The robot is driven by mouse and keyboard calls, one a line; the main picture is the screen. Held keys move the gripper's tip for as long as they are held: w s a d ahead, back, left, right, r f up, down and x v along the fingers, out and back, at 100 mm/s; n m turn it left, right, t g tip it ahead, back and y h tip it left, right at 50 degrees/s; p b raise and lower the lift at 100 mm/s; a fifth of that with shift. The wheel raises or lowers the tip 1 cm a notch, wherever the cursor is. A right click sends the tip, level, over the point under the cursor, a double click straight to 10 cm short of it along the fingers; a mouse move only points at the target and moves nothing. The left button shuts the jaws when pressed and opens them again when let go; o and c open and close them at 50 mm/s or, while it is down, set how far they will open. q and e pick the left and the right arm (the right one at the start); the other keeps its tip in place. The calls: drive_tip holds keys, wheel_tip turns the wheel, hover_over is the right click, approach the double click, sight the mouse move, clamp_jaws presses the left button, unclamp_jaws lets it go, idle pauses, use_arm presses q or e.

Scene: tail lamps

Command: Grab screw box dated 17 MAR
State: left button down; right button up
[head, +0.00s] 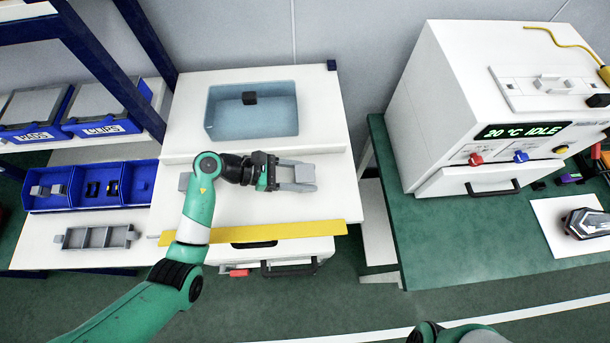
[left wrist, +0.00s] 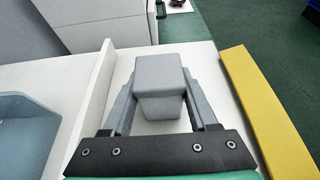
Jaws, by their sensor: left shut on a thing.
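My left gripper (head: 294,176) is over the white worktop, right of its middle. It is shut on a small grey box (head: 304,173). In the left wrist view the grey box (left wrist: 158,82) sits between the two fingers, its plain top and one side towards the camera. No date shows on the faces in view. Of my right arm only a small part shows at the bottom edge of the head view; its gripper is out of view.
A blue-grey basin (head: 252,133) with a black block is behind. A yellow strip (head: 285,232) runs along the front edge. Blue bins (head: 88,187) and a grey divided tray (head: 97,237) are left. A white machine (head: 480,105) stands on the green bench right.

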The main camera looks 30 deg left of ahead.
sight(305, 175)
use_arm(q)
drive_tip(key=shift+r, duration=0.55)
drive_tip(key=r, duration=0.3)
drive_tip(key=shift+s+d+p, duration=0.1)
drive_tip(key=shift+s+p, duration=0.15)
drive_tip(key=shift+p, duration=0.05)
drive_tip(key=s+d+r+p, duration=0.1)
drive_tip(key=s+d+r, duration=0.3)
drive_tip(key=s+r, duration=0.5)
drive_tip(key=s, duration=0.3)
drive_tip(key=shift+s+d, duration=0.15)
drive_tip(key=shift+s, duration=0.25)
